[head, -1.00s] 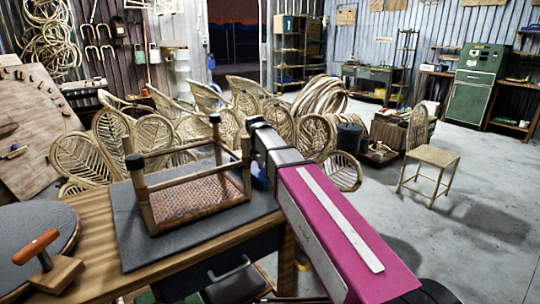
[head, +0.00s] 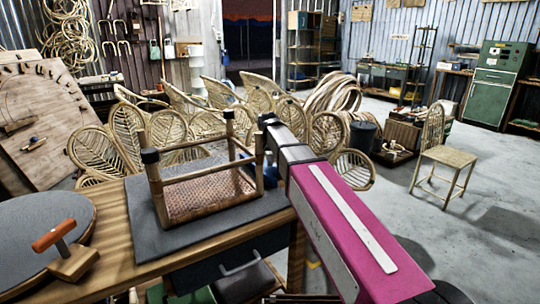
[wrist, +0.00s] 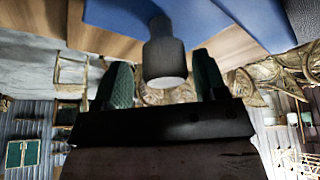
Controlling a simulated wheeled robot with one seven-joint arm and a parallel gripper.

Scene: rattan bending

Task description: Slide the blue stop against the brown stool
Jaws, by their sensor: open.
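The brown stool (head: 205,198) lies upturned on a dark mat (head: 140,232), its woven seat down and black-capped legs up. The blue stop (head: 270,173) shows as a small blue patch just right of the stool, partly hidden by my arm. I cannot tell whether they touch. In the wrist view, a blue surface (wrist: 235,20), which looks like the stop, carries a grey knob (wrist: 165,58). My gripper (wrist: 160,65) is open, with one green finger on each side of the knob. Contact with the knob is not clear. The fingertips are hidden in the head view.
The wooden table (head: 115,265) holds a round dark disc (head: 40,235) and a block with an orange handle (head: 60,237) at left. Rattan frames (head: 205,125) crowd behind it. A rattan chair (head: 445,155) stands right on open floor.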

